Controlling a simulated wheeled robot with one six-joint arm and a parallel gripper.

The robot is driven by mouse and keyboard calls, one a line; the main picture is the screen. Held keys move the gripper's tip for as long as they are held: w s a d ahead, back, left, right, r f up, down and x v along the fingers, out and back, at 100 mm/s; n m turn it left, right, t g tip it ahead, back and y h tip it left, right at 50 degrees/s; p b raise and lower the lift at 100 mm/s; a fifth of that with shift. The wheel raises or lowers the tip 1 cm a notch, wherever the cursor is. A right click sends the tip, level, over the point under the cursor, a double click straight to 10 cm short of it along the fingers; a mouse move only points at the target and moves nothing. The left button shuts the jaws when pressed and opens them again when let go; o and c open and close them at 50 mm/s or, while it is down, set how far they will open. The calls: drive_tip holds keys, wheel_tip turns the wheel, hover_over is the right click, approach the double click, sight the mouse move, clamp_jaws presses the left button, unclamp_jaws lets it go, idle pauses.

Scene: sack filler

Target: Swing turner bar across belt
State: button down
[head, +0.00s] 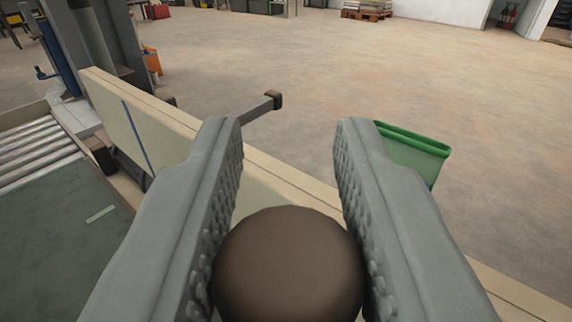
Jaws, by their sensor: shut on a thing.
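My gripper (286,130) has its two grey, studded fingers on either side of a round brown knob (288,265) at the bottom centre, and is shut on it. What the knob is fixed to is hidden beneath it and the fingers. A dark green belt (60,245) lies at the lower left. A long beige board (150,135) with a blue stripe runs along the belt's right side, passing behind my fingers. A short grey bar (255,108) with a dark end cap sticks out beyond the board. I cannot tell which of these is the turner bar.
Metal rollers (35,150) adjoin the belt at the left. A dark column (110,50) stands at the upper left. A green bin (412,150) stands right of my right finger. Open concrete floor (420,80) spreads beyond the board.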

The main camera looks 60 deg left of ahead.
drive_tip(key=c, duration=1.1)
unclamp_jaws()
drive_tip(key=v, duration=1.7)
drive_tip(key=shift+s, duration=0.15)
drive_tip(key=shift+d, duration=0.1)
drive_tip(key=shift+s, duration=0.1)
